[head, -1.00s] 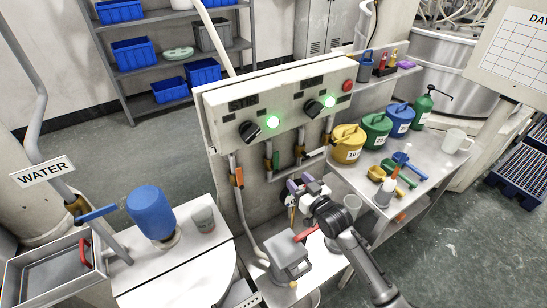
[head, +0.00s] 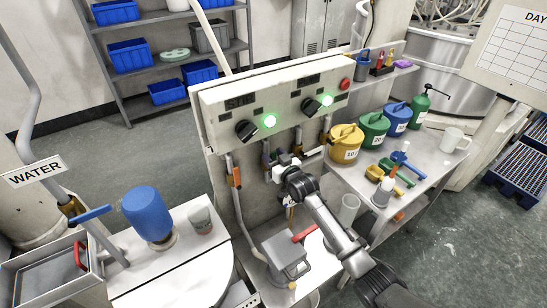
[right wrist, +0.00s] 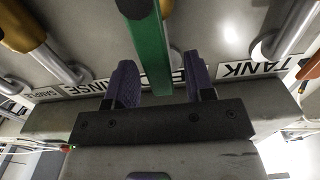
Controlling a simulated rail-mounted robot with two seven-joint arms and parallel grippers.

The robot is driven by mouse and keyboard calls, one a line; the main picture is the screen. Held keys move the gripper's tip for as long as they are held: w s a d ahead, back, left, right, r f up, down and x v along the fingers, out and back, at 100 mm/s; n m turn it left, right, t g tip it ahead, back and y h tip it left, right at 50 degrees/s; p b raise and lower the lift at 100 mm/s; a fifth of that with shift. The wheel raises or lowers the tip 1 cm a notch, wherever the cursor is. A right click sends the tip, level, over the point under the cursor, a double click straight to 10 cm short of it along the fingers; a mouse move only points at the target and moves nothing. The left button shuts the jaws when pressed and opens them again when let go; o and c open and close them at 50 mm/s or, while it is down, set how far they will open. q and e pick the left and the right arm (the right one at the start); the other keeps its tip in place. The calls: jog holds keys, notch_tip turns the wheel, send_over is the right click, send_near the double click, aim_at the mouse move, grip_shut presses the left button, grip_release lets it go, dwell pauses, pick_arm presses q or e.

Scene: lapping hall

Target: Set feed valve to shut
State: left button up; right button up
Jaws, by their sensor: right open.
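In the right wrist view a long green valve handle (right wrist: 150,45) runs between my right gripper's two fingers (right wrist: 152,85). The fingers stand apart, with a gap on each side of the handle. A label behind it is mostly covered, so I cannot read its full name; labels beside it read RINSE and TANK (right wrist: 255,68). In the head view my right gripper (head: 277,163) is at the valve row under the panel and hides the green handle. An orange-handled valve (head: 236,177) hangs to its left. My left gripper is not in view.
The control panel (head: 225,105) with knobs and green lamps overhangs the valves. A grey jug (head: 287,256) stands below my right arm. Yellow (head: 346,143), green and blue cans stand on the right-hand table. A blue bottle (head: 148,214) stands at left.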

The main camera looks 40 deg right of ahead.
jog(key=shift+w, duration=0.1)
grip_shut()
dwell(0.5)
